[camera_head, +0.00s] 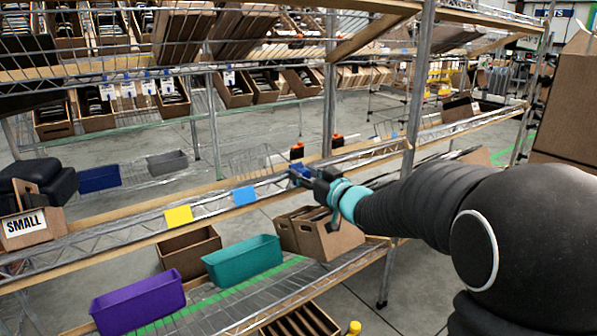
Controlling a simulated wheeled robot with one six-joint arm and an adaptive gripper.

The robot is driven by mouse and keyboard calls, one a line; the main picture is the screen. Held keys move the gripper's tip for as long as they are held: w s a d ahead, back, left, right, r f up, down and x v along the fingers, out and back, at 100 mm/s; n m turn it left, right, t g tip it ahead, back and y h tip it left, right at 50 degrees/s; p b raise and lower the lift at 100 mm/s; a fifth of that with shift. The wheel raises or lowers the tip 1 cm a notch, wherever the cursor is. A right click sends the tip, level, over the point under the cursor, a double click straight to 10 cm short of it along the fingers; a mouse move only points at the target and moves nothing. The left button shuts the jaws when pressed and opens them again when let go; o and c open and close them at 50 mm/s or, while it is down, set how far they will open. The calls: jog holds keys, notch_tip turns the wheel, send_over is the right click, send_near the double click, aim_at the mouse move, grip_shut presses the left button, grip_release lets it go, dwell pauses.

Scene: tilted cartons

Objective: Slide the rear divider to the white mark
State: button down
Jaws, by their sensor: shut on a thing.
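My gripper (306,176) reaches in from the right to the front edge of the middle wire shelf. It is shut on a small dark-blue piece (296,171) there, which seems to be the rear divider; its form is mostly hidden by the fingers. Two black blocks with orange tops stand just behind, one (297,152) beyond the fingertips and one (337,143) to the right. A blue mark (244,196) and a yellow mark (178,216) sit on the shelf edge left of the gripper. I cannot make out a plain white mark on this edge.
A carton labelled SMALL (30,228) stands at the shelf's left end. Below are a purple bin (138,302), a teal bin (242,261) and brown cartons (325,238). A metal post (417,85) rises right of the gripper.

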jog(key=shift+w+d+r, duration=0.1)
jog(key=shift+w+r, duration=0.05)
jog(key=c, duration=0.9)
grip_release()
jog(key=shift+c, duration=0.2)
jog(key=shift+o, duration=0.7)
jog(key=shift+w+d, duration=0.1)
jog(key=shift+d, duration=0.05)
jog(key=v, duration=1.2)
